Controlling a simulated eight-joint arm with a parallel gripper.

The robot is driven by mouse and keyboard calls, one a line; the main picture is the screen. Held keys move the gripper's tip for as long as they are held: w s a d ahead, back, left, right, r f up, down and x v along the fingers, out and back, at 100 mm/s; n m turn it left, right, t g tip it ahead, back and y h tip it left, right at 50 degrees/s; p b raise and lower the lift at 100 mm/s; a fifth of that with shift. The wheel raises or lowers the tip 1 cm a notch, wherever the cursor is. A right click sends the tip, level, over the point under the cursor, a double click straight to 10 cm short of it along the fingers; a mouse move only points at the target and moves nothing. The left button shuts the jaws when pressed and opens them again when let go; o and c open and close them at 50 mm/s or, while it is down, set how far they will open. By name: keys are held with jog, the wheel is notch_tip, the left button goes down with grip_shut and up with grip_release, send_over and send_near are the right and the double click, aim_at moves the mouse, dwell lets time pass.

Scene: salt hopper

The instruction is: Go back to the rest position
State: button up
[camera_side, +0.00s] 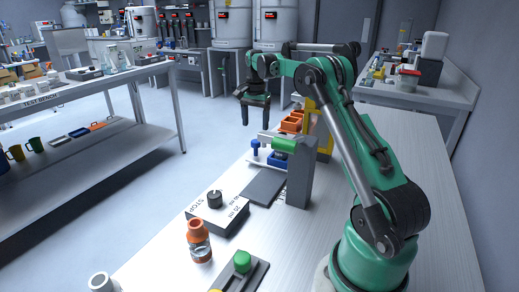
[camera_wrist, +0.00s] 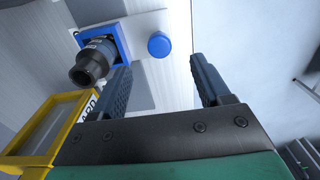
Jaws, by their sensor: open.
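In the side view my gripper (camera_side: 257,109) hangs in the air past the far left edge of the bench (camera_side: 405,150), fingers pointing down. It is open, with nothing between its fingers. In the wrist view the two dark fingers of my gripper (camera_wrist: 162,88) stand apart. Between and beyond them lies a pale plate (camera_wrist: 142,30) with a round blue knob (camera_wrist: 159,45). A dark grey cylinder (camera_wrist: 93,62) stands in a square blue holder (camera_wrist: 121,31) left of the fingers.
A yellow frame (camera_wrist: 62,115) is close at left in the wrist view. In the side view a grey post with a green cylinder (camera_side: 285,145), a STOP box (camera_side: 217,213) and an orange-capped jar (camera_side: 199,241) stand on the bench. Open floor (camera_side: 215,120) lies left of my gripper.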

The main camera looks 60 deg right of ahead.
jog(key=a+r+n+t, duration=0.1)
jog(key=a+r+n, duration=0.15)
jog(key=a, duration=0.35)
jog(key=a+r+n+t+h, duration=0.1)
jog(key=a+r+n, duration=0.1)
jog(key=a+n, duration=0.3)
jog(key=a+r+n+t, duration=0.1)
jog(key=a+r+n, duration=0.1)
jog(key=a, duration=0.5)
jog(key=s+a+f+n+t+y, duration=0.1)
jog(key=s+a+f+n+t, duration=0.3)
jog(key=s+a+n, duration=0.4)
jog(key=s+a, duration=0.1)
jog(key=a, duration=0.3)
